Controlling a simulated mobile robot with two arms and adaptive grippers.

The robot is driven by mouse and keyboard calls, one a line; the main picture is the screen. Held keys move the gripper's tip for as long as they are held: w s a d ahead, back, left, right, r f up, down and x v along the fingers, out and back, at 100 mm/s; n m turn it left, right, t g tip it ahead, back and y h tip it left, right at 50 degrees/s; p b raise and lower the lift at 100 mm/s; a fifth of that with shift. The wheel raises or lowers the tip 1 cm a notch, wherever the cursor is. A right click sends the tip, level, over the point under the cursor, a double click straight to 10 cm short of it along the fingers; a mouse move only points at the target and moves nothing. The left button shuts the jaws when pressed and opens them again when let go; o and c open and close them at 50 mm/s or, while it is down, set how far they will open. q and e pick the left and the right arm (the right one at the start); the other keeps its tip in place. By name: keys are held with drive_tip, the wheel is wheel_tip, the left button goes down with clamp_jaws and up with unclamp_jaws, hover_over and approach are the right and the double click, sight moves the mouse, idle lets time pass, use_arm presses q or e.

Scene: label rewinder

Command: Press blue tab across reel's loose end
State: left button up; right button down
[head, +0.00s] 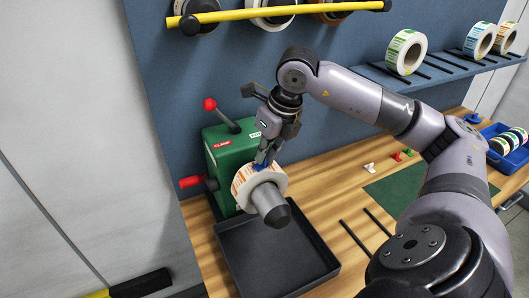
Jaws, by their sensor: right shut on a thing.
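The reel (243,184), with an orange and white label strip round its rim, sits on the grey spindle of the green rewinder (222,143). The spindle's blunt grey end (270,206) points toward me. My right gripper (265,160) is at the reel's upper edge, pointing down. It is shut on the small blue tab (260,166), which appears to touch the top of the reel. The gripper partly hides the tab, and I cannot make out the reel's loose end. My left gripper is not in view.
A black tray (275,262) lies below the spindle. Red-knobbed levers (209,104) stick out of the rewinder. White, red and green tabs (369,168) lie on the wooden table near a green mat (400,185). A blue crate (508,150) holds reels at right.

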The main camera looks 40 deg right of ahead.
drive_tip(key=shift+s+f, duration=0.1)
drive_tip(key=shift+f, duration=0.15)
idle(0.3)
drive_tip(key=c, duration=1.7)
unclamp_jaws()
drive_tip(key=shift+r, duration=0.1)
drive_tip(key=shift+r, duration=0.1)
drive_tip(key=v, duration=1.1)
drive_tip(key=shift+r, duration=0.35)
